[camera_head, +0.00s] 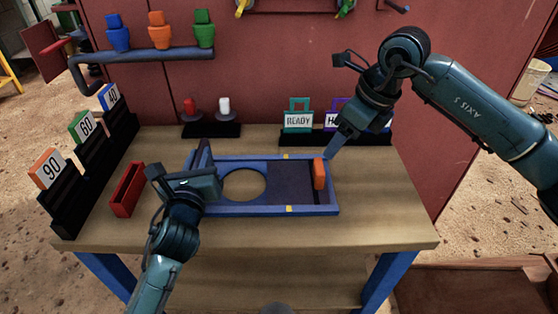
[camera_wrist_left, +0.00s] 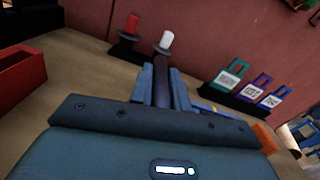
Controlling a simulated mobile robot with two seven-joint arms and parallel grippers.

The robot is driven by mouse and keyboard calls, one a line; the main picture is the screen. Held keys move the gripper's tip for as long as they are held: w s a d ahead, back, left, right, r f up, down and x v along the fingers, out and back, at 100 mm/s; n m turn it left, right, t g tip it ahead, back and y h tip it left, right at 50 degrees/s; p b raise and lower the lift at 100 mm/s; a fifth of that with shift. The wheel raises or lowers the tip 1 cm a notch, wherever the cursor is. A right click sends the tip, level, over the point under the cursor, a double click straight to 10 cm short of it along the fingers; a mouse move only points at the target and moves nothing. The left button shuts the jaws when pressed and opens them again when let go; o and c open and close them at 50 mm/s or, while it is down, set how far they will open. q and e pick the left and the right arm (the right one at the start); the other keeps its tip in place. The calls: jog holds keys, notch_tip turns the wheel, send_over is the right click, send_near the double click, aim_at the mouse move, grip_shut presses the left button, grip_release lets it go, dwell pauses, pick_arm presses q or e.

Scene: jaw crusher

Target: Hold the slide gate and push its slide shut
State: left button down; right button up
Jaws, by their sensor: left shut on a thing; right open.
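The slide gate is a blue frame (camera_head: 262,210) lying on the wooden table. It has a round hole toward its left, and a dark slide plate (camera_head: 291,183) covers the part to the right of the hole. An orange handle (camera_head: 319,174) stands at the slide's right end. My left gripper (camera_head: 204,162) is shut on an upright dark bar (camera_wrist_left: 161,80) at the frame's left end. My right gripper (camera_head: 335,148) is open, just above and right of the orange handle. Whether it touches the handle I cannot tell.
A red tray (camera_head: 127,190) and number cards 90, 60 and 40 in black stands line the left side. Behind the gate are a black holder (camera_head: 211,130) with red and white pegs and a READY tag (camera_head: 298,121). The front table strip (camera_head: 330,233) is clear.

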aim_at(322, 166)
jog(key=o, duration=0.3)
jog(key=shift+w+d+n, duration=0.2)
jog(key=shift+w+n, duration=0.15)
jog(key=shift+n, duration=0.45)
pick_arm(q)
jog(key=shift+a, duration=0.1)
pick_arm(e)
jog(key=a+f+n, duration=0.1)
jog(key=f+n, duration=0.1)
jog(key=f, duration=0.1)
jog(key=w+a+f+n+g+y, duration=0.1)
jog(key=f+n, duration=0.1)
jog(key=f, duration=0.2)
jog(key=a+f+n+g, duration=0.1)
jog(key=f+n, duration=0.1)
jog(key=f, duration=0.2)
jog(key=shift+w+a, duration=0.35)
jog(key=shift+w, duration=0.05)
jog(key=shift+c, duration=0.3)
jog(key=c, duration=1.3)
jog(key=a, duration=1.2)
jog(key=shift+s+a, duration=0.15)
jog(key=shift+a, duration=0.1)
jog(key=shift+c, duration=0.2)
pick_arm(q)
jog(key=shift+d, duration=0.2)
pick_arm(e)
jog(key=shift+a+r, duration=0.1)
jog(key=shift+a, duration=0.05)
